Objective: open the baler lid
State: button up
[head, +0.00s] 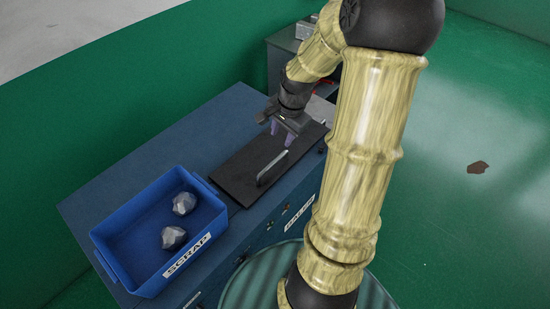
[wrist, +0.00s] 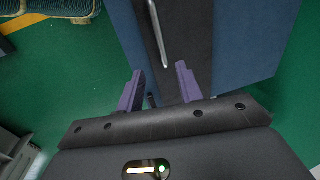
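The baler lid (head: 237,176) is a dark flat panel lying closed on top of the blue bench. A light grey bar handle (head: 272,168) stands up from it. In the wrist view the lid (wrist: 172,73) shows as a dark strip with the handle (wrist: 158,35) running along it. My gripper (head: 284,133) is above the lid, beyond the handle's far end and apart from it. In the wrist view its two purple fingers (wrist: 160,72) are spread with nothing between them, and the handle lies ahead of the fingertips.
A blue bin labelled SCRAP (head: 212,232) with two grey crumpled lumps (head: 183,203) stands left of the lid on the blue bench (head: 140,170). A grey cabinet (head: 284,58) is behind. Green floor (head: 470,120) with a brown patch (head: 478,167) is open at right.

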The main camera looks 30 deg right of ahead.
aim_at(274, 162)
jog(key=w+f, duration=0.1)
jog(key=f, duration=0.8)
jog(key=w+a+f, duration=0.1)
jog(key=f, duration=0.3)
jog(key=shift+w+f, duration=0.25)
jog(key=shift+w, duration=0.05)
grip_shut()
